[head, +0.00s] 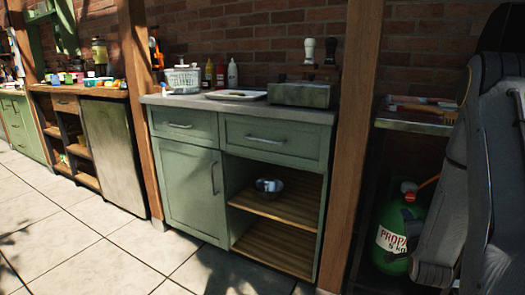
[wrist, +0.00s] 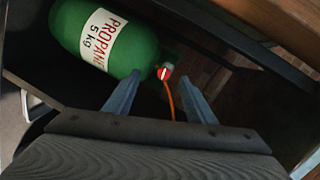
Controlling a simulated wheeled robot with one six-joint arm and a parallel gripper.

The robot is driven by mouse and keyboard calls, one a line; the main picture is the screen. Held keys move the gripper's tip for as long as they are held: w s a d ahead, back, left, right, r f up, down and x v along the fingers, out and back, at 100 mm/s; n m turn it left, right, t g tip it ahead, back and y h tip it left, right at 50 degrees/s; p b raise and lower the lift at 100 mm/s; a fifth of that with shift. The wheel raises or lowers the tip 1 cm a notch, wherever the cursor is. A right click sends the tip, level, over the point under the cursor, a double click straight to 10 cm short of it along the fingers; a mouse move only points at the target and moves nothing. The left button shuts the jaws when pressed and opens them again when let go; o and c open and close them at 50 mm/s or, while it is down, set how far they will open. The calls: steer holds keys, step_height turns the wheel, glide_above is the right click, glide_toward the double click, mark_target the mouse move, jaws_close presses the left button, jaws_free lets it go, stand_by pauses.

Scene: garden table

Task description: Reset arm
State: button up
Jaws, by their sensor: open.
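My gripper (wrist: 160,77) shows in the wrist view with its two blue-grey fingers apart and nothing held between them. Beyond the fingers is a green propane cylinder (wrist: 100,38) with a white label and a red-marked valve. An orange hose runs down from the valve, seen through the gap between the fingers. I cannot tell how close the fingers are to the cylinder. In the head view my grey arm fills the right edge, in front of part of the propane cylinder (head: 392,263).
A green cabinet (head: 190,180) stands mid-view, with a metal bowl (head: 269,186) on its open shelf. Bottles, a basket (head: 183,79) and a tray (head: 235,95) are on top. A wooden post (head: 350,150) stands left of the cylinder. The tiled floor (head: 80,240) at left is clear.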

steer(key=w+a+r+n+g+y, duration=0.1)
steer(key=w+a+n+y, duration=0.15)
steer(key=a, duration=0.55)
steer(key=w+a+r+n+g+y, duration=0.15)
steer(key=a+n, duration=0.25)
steer(key=a, duration=0.5)
steer(key=s+a+r+n+g+y, duration=0.1)
steer(key=s+a+r+n+g, duration=0.1)
steer(key=s+a+n, duration=0.5)
steer(key=s+a+r+n+g+y, duration=0.1)
steer(key=s+a+g, duration=0.3)
steer(key=a, duration=0.7)
steer(key=s+a+r+n+g+y, duration=0.15)
steer(key=s+a+n, duration=0.25)
steer(key=s+a, duration=0.45)
steer(key=s+a+r+n+g, duration=0.2)
steer(key=s+a+n, duration=0.1)
steer(key=s, duration=0.6)
steer(key=s+a+r+n+g, duration=0.2)
steer(key=s+a+n, duration=0.15)
steer(key=s, duration=0.55)
steer(key=d+r+m+h+p, duration=0.1)
steer(key=d+r+m+p, duration=0.5)
steer(key=d+r+p, duration=1.1)
steer(key=shift+s+d+r+p, duration=0.2)
steer(key=shift+r+p, duration=1.6)
steer(key=shift+p, duration=2.25)
